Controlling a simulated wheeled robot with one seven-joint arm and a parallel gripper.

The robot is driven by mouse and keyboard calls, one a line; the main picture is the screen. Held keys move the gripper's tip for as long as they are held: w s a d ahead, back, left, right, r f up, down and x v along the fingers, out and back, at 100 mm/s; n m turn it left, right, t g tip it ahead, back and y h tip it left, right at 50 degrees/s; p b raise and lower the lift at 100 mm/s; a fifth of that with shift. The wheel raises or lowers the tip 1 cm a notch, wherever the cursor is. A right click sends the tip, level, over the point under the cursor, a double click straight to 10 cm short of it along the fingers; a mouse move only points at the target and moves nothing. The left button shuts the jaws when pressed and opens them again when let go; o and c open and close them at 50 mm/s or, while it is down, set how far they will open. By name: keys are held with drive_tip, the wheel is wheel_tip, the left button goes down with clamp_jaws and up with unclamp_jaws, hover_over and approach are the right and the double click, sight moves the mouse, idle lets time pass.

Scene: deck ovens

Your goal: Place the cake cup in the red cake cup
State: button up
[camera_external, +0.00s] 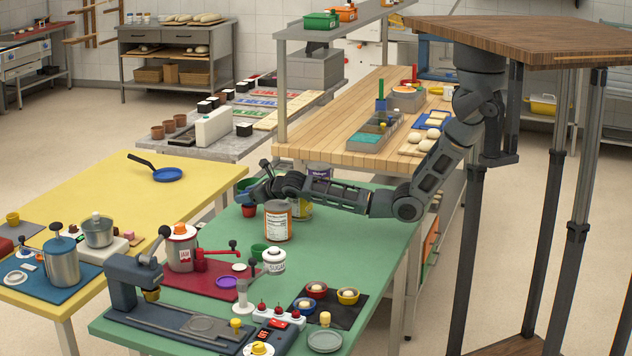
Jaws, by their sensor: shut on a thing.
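My gripper (250,197) is at the far left part of the green table, at the end of my low outstretched arm. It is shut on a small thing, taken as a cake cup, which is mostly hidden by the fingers. A small red cup (249,211) shows directly below the fingertips. I cannot tell whether the held cup touches it or sits inside it. A green cup or bowl (243,184) shows just behind the gripper, partly covered by it.

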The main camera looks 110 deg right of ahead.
drive_tip(key=shift+f, duration=0.65)
drive_tip(key=o, duration=1)
drive_tip(key=shift+r, duration=0.1)
drive_tip(key=shift+r, duration=0.3)
drive_tip(key=v, duration=0.3)
drive_tip(key=shift+a+r+p, duration=0.1)
drive_tip(key=shift+r+p, duration=0.2)
wheel_tip(320, 180, up, 7)
drive_tip(key=shift+f, duration=0.1)
